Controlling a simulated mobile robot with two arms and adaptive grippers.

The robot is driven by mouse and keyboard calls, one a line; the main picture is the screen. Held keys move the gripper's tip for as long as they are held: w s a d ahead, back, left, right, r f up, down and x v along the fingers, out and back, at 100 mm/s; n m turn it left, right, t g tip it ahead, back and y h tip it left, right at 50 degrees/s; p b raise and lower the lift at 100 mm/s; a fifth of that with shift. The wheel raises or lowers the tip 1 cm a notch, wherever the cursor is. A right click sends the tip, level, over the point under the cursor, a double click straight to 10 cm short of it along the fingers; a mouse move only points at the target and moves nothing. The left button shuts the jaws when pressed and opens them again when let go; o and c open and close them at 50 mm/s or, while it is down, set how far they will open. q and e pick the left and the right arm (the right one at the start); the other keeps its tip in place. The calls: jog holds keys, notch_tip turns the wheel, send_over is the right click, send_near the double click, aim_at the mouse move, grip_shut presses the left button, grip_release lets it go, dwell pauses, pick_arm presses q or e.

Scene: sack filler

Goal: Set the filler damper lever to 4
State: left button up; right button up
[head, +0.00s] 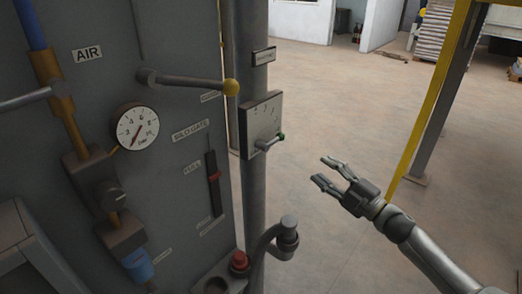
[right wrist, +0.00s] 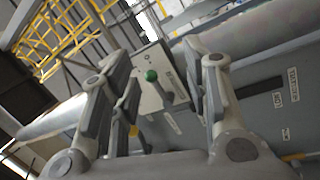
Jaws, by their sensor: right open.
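The damper plate (head: 262,118) is a pale numbered plate on a grey post in the head view. In the right wrist view, the green knob (right wrist: 151,76) and plate (right wrist: 166,58) show between the open fingers. My left gripper is not in view.
Left of the post is a grey panel with a pressure gauge (head: 137,128), a yellow-knobbed lever (head: 190,82) and a silo gate slider (head: 214,177). A red button (head: 239,260) sits below. A yellow post (head: 428,105) stands right. Open floor lies between the posts.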

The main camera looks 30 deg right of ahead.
jog(key=a+r+n+y, duration=0.3)
jog(key=a+r, duration=0.1)
jog(key=r, duration=0.1)
pick_arm(q)
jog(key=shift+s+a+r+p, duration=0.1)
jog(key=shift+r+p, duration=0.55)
jog(key=shift+p, duration=0.05)
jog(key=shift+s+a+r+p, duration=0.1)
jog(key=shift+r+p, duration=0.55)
pick_arm(e)
jog(key=x, duration=1)
jog(key=shift+w+a, duration=0.2)
jog(key=shift+w, duration=0.05)
jog(key=shift+f, duration=0.1)
grip_shut()
